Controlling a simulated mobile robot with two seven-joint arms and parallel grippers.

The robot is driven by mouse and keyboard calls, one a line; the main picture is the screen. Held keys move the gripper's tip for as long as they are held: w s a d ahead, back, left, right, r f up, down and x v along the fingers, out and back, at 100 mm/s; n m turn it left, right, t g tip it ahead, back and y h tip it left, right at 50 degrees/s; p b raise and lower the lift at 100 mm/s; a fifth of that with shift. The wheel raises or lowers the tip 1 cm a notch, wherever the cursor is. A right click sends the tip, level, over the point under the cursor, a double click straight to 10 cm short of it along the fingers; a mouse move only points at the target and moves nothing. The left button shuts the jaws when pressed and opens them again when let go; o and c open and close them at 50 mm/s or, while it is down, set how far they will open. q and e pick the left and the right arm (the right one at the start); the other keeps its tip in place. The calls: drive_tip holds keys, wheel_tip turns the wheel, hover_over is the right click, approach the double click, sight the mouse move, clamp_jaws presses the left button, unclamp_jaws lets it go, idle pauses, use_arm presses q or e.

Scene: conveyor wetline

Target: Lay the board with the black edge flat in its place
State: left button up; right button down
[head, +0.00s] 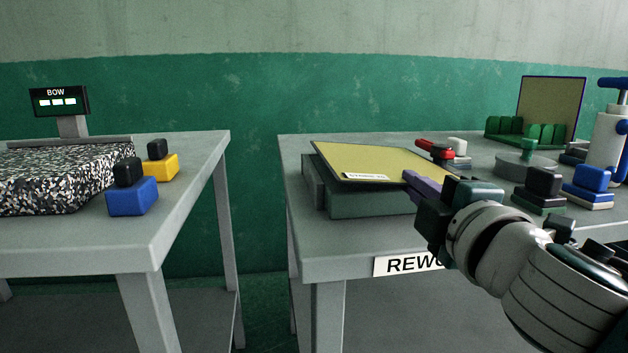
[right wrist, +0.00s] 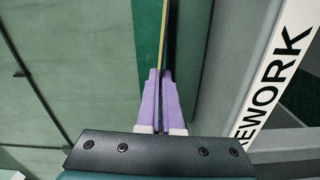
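The board with the black edge (head: 358,158) is a yellowish sheet with a white label, over a low grey-green block (head: 372,204) on the right table. It looks slightly tilted; whether it touches the block I cannot tell. My right gripper (head: 408,177) has its purple fingers at the board's near right edge. In the right wrist view the fingers (right wrist: 162,75) are closed on the board (right wrist: 163,35), seen edge-on as a thin strip. My left gripper is not in view.
On the right table (head: 310,240), a red-tipped tool (head: 435,151), several stamp-like blocks (head: 543,182) and a green rack (head: 525,132) with an upright blue-edged board (head: 552,100) stand right of the block. A gap separates the left table (head: 190,220), holding a speckled slab (head: 60,178).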

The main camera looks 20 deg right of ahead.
sight(401, 197)
drive_tip(key=shift+f+b, duration=0.4)
idle(0.8)
drive_tip(key=c, duration=1.1)
unclamp_jaws()
drive_tip(key=shift+f+b, duration=1.05)
drive_tip(key=shift+f, duration=0.05)
drive_tip(key=shift+s, duration=0.1)
